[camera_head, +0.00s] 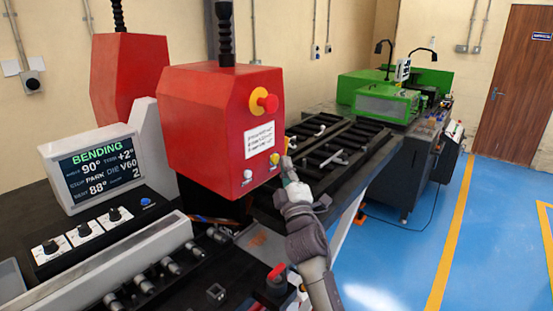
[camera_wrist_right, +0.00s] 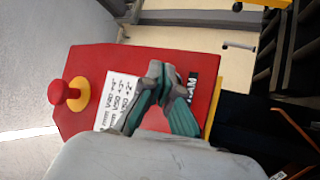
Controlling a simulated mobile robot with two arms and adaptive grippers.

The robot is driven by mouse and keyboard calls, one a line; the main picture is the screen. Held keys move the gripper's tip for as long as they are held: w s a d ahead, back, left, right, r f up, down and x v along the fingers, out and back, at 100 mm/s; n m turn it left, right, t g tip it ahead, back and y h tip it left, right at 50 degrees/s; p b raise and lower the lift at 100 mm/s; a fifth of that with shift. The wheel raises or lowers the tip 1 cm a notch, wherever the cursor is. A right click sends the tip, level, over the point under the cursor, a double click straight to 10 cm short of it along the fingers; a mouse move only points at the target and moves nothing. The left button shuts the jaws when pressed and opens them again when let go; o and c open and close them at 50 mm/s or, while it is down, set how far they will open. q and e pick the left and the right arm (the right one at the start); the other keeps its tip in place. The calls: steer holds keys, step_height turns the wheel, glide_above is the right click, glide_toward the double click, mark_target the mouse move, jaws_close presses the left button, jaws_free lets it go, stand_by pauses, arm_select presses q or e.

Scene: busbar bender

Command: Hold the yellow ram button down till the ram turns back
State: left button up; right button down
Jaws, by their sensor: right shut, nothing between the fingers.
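The red control box (camera_head: 215,120) hangs over the machine. Its yellow ram button (camera_head: 275,158) is low on the right of its front face, with a white button (camera_head: 248,174) to its left. My right gripper (camera_head: 287,163) is shut and empty, fingertips pointing at the box right beside the yellow button. I cannot tell whether they touch it. In the right wrist view the shut fingertips (camera_wrist_right: 160,70) lie over the red face (camera_wrist_right: 110,60), between the white label and the letters "RAM"; they hide the button there. The display (camera_head: 98,167) reads "BENDING" and bent 88°. My left gripper is not in view.
A red-and-yellow emergency stop (camera_head: 267,102) sits above the label on the same face. A dial panel (camera_head: 85,235) and black machine bed with fittings are at lower left. A dark slatted table (camera_head: 335,150) stands behind my gripper. Blue floor is clear at right.

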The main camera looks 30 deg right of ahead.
steer(key=shift+s+d, duration=0.1)
steer(key=shift+s, duration=0.2)
steer(key=s, duration=0.1)
steer(key=s+d+p, duration=0.1)
steer(key=s, duration=0.1)
steer(key=s+d, duration=0.1)
steer(key=shift+s+p, duration=0.3)
steer(key=shift+p, duration=0.1)
stand_by(0.5)
